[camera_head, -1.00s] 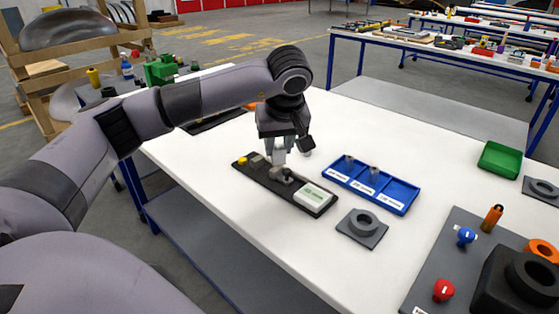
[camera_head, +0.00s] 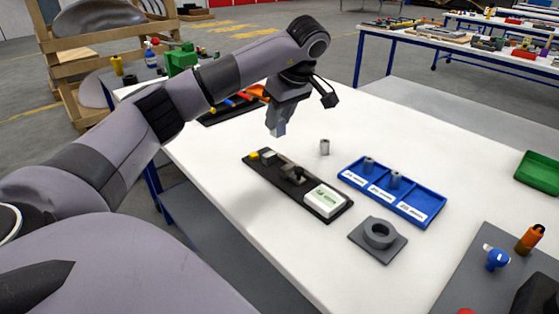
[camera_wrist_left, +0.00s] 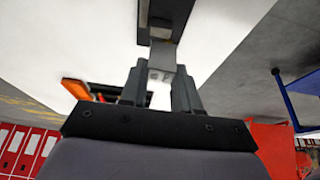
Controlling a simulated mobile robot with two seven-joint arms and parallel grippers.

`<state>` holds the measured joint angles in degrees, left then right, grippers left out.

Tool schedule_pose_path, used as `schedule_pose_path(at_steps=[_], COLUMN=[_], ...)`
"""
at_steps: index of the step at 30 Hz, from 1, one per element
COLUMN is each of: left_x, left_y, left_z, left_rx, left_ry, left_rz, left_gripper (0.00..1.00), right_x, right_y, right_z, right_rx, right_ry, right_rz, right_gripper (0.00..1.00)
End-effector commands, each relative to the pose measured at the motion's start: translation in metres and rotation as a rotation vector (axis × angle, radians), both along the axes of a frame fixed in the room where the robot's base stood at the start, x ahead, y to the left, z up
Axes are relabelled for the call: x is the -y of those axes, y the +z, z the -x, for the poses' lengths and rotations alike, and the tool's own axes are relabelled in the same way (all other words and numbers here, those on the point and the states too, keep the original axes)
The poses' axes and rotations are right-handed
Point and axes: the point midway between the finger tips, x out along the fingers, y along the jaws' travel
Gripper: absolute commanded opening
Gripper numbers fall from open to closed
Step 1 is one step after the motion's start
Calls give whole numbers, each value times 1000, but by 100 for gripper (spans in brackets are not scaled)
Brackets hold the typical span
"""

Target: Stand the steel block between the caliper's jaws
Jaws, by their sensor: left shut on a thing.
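The caliper (camera_head: 339,206) is a long black base with a yellow button, a grey jaw part near its middle and a white display at its near right end. My left gripper (camera_head: 277,128) is in the air above the far left end of the caliper, pointing down. In the left wrist view my left gripper (camera_wrist_left: 160,85) is shut on a pale grey steel block (camera_wrist_left: 162,55), which sticks out past the fingertips. The fingers partly hide the block. The dark strip beyond the block looks like the caliper base (camera_wrist_left: 166,12). My right gripper is not in view.
A grey cylinder (camera_head: 324,147) stands alone on the white table (camera_head: 230,205). A blue labelled tray (camera_head: 411,214) holds two grey cylinders. A grey plate with a ring (camera_head: 379,235) lies nearer. A dark tray with coloured tools (camera_head: 226,110) lies behind my left arm.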

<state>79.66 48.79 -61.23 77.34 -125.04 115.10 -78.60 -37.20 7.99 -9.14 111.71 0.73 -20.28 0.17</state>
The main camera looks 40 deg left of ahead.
Motion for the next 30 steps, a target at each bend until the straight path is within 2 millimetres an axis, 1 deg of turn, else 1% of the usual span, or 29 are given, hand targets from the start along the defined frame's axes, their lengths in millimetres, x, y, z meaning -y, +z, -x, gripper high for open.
schedule_pose_path(at_steps=[1, 6, 14, 21, 28, 29, 30], left_x=[1, 1, 0, 0, 0, 0, 0], left_y=[-18, -45, -62, -96, -99, -100, -100], left_z=[0, 0, 0, 0, 0, 0, 0], left_rx=[-4, -2, -1, -1, 1, -1, -1], left_ry=[-1, -1, -2, -2, -1, -2, -2], left_rz=[2, 1, 0, 1, 0, 0, 0], left_gripper=[0, 0, 0, 0, 0, 41, 54], right_x=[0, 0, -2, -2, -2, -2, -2], right_y=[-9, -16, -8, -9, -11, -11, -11], right_z=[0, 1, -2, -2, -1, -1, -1], right_rx=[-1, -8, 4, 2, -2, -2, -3], right_ry=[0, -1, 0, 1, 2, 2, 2], right_rz=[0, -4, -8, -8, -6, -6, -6], right_gripper=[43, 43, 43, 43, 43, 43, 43])
